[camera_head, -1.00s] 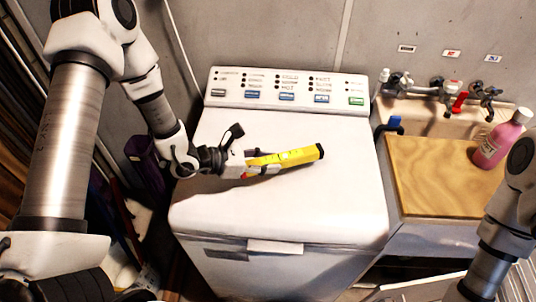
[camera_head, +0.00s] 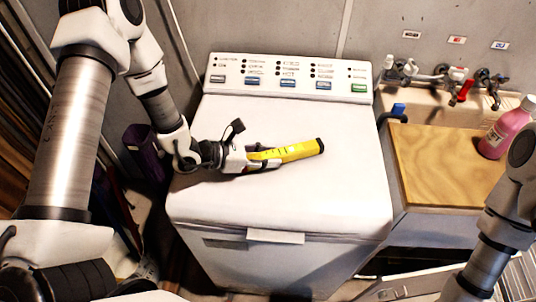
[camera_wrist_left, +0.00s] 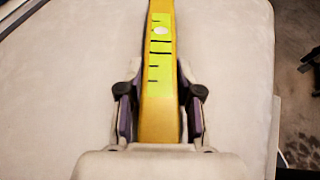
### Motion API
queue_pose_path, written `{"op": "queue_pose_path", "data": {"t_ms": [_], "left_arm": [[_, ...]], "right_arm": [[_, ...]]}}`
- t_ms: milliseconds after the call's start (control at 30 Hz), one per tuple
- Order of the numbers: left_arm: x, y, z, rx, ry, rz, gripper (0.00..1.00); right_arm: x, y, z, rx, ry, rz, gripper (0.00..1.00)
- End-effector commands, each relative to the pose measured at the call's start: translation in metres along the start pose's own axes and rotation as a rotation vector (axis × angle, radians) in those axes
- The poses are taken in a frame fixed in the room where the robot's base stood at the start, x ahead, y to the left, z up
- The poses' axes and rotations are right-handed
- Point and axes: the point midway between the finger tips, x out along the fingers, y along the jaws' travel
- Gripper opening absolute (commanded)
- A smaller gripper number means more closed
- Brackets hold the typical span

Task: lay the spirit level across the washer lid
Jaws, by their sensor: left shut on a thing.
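The yellow spirit level (camera_head: 292,151) with a black end cap lies low over the white washer lid (camera_head: 300,205), pointing right and slightly away from me. My left gripper (camera_head: 252,158) is shut on its left end. In the left wrist view the level (camera_wrist_left: 160,60) runs up between the two dark finger pads of the left gripper (camera_wrist_left: 160,110), with the pale lid on both sides. I cannot tell whether the level touches the lid. The right gripper is not in view; only part of my right arm shows at the right edge.
The washer's control panel (camera_head: 287,78) rises behind the lid. To the right stand a wooden board (camera_head: 450,165), a pink bottle (camera_head: 506,132) and a sink with taps (camera_head: 440,75). The lid's right and front areas are clear.

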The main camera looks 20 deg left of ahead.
Motion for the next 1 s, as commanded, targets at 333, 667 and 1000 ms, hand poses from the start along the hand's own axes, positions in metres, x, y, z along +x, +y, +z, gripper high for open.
{"op": "queue_pose_path", "data": {"t_ms": [333,667,1000], "left_arm": [[0.002,0.000,-0.004,0.000,-0.001,0.000,0.64],[0.000,0.000,-0.004,-0.001,0.000,0.001,0.64],[-0.049,0.001,-0.003,-0.006,-0.007,0.007,0.64]], "right_arm": [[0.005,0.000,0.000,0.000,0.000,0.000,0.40],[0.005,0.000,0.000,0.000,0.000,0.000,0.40],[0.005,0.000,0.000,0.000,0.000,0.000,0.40]]}}
